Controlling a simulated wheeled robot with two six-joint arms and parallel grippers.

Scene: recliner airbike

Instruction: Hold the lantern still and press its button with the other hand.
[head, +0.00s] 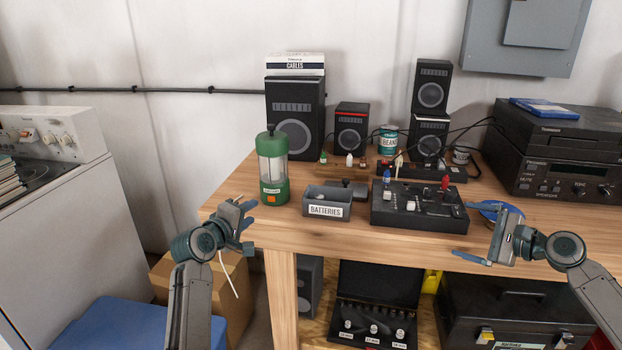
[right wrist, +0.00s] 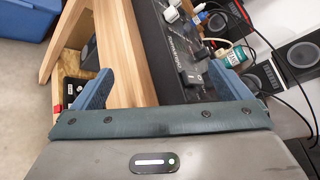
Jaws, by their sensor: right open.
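The lantern (head: 272,170) stands upright on the left part of the wooden workbench. It has a green cap and base, a clear middle and an orange button (head: 271,199) low on its front. My left gripper (head: 248,227) is at the bench's left front edge, just left of and below the lantern, apart from it; its jaw gap is unclear. My right gripper (head: 483,238) is open and empty at the bench's front right, far from the lantern. Its spread fingers show in the right wrist view (right wrist: 160,72), near the bench's front edge.
A batteries bin (head: 327,209) stands right of the lantern, then a black mixer (head: 418,212) with levers. Speakers (head: 293,117) stand behind. Stacked black devices (head: 556,165) fill the right. The bench's front strip (head: 340,235) is clear.

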